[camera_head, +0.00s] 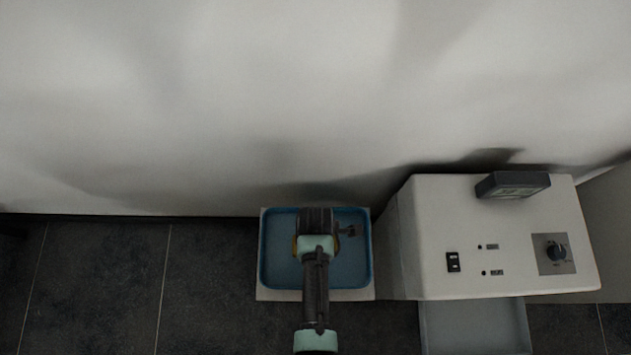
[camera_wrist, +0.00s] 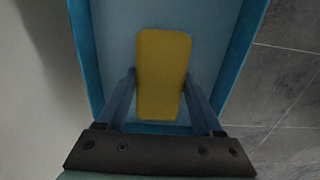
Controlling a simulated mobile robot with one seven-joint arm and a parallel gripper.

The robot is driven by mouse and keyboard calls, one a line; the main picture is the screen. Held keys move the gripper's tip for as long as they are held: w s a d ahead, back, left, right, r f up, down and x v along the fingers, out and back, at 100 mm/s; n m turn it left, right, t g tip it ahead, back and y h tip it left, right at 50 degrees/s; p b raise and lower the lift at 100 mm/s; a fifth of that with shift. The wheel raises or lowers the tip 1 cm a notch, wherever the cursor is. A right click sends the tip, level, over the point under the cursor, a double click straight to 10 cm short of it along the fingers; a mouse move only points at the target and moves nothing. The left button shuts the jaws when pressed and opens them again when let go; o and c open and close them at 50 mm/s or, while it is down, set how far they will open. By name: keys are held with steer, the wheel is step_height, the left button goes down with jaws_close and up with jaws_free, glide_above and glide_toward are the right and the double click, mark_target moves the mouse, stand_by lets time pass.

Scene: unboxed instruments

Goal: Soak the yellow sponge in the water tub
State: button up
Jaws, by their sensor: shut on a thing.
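The yellow sponge (camera_wrist: 162,75) is between the two fingers of my gripper (camera_wrist: 164,88) in the wrist view. My gripper is shut on it. The sponge lies over the blue water tub (camera_wrist: 81,45), and the tub's walls show on both sides of it. In the head view the tub (camera_head: 278,277) stands against the wall, with my gripper (camera_head: 316,222) above its back part. A thin yellow edge of the sponge (camera_head: 294,246) shows beside my wrist; the rest is hidden. I cannot tell whether the sponge touches the water or the tub floor.
A white instrument box (camera_head: 480,245) with a dial and switches stands close to the right of the tub, with a dark display unit (camera_head: 513,185) on top. A grey tray (camera_head: 474,325) juts from its front. The white wall (camera_head: 200,100) is right behind. Dark tiled floor (camera_head: 100,290) is free at left.

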steer(key=shift+r+p, duration=1.8)
steer(key=shift+r, duration=0.2)
steer(key=w+r+m+p, duration=0.3)
steer(key=r+m+p, duration=0.3)
steer(key=r, duration=0.9)
steer(key=w+r+m+p, duration=0.4)
steer(key=r+m, duration=0.8)
steer(key=r, duration=0.4)
steer(key=shift+p, duration=0.85)
